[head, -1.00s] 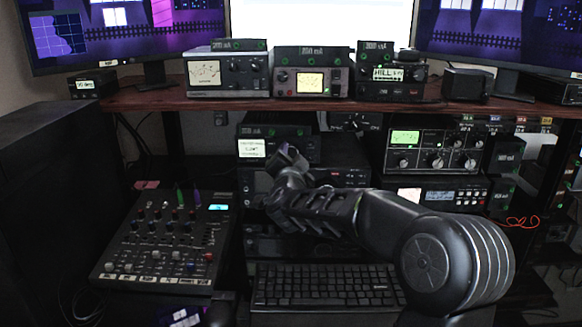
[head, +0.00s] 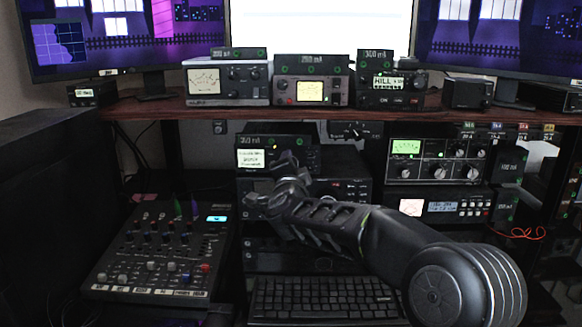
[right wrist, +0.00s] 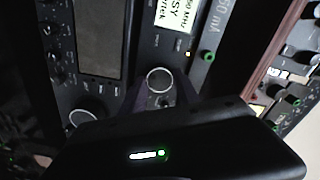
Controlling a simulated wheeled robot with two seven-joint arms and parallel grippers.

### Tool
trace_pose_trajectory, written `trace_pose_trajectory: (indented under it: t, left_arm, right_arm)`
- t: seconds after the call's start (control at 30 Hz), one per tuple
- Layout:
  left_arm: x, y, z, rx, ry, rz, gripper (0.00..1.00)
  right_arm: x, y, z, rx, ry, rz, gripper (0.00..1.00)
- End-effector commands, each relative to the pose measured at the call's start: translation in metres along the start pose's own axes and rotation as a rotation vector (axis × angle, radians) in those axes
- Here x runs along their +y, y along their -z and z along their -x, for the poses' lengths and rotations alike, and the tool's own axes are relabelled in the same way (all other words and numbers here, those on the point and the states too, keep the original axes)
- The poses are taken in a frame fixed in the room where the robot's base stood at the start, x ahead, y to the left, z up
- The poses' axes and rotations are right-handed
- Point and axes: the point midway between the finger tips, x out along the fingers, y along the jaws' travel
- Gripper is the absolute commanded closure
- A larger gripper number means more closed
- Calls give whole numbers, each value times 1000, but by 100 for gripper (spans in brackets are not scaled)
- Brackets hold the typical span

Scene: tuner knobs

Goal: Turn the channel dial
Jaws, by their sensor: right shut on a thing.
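A round dark knob with a pale rim (right wrist: 158,79) sits on a radio's front panel in the right wrist view, and I take it to be the channel dial. My right gripper (right wrist: 160,92) has a finger on either side of this knob and is shut on it. In the head view my right gripper (head: 287,163) reaches the stacked radios under the shelf, by the unit with the white display (head: 251,158). It hides the knob there. My left gripper is not in view.
Another knob (right wrist: 82,118) and a dark screen (right wrist: 98,38) are close by on the panels. A mixer (head: 158,252) stands at the left and a keyboard (head: 322,298) lies below my arm. The wooden shelf (head: 330,112) with meters runs above.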

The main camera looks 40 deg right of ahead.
Motion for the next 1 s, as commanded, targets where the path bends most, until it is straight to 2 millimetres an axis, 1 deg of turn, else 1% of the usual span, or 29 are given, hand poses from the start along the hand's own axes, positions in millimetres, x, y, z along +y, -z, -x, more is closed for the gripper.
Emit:
trace_pose_trajectory:
  t: [0.07, 0.1, 0.33, 0.6, 0.77, 0.87, 1.0]
  left_arm:
    - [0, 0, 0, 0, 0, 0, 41]
    - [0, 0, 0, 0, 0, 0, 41]
    - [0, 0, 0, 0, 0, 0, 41]
    - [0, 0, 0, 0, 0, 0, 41]
    - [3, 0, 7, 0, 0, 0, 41]
    - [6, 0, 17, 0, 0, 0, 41]
    - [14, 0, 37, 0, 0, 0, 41]
  right_arm:
    - [0, 0, 0, -1, -1, 0, 100]
    - [0, 0, 0, -1, -1, 0, 60]
    - [0, 0, 0, 0, -1, 1, 41]
    - [-1, 0, 0, 1, 1, 3, 41]
    - [-4, 2, 0, 1, 2, 49, 41]
    - [-6, 2, 0, 1, 1, 126, 41]
    - [-8, 3, 0, -1, 0, 305, 41]
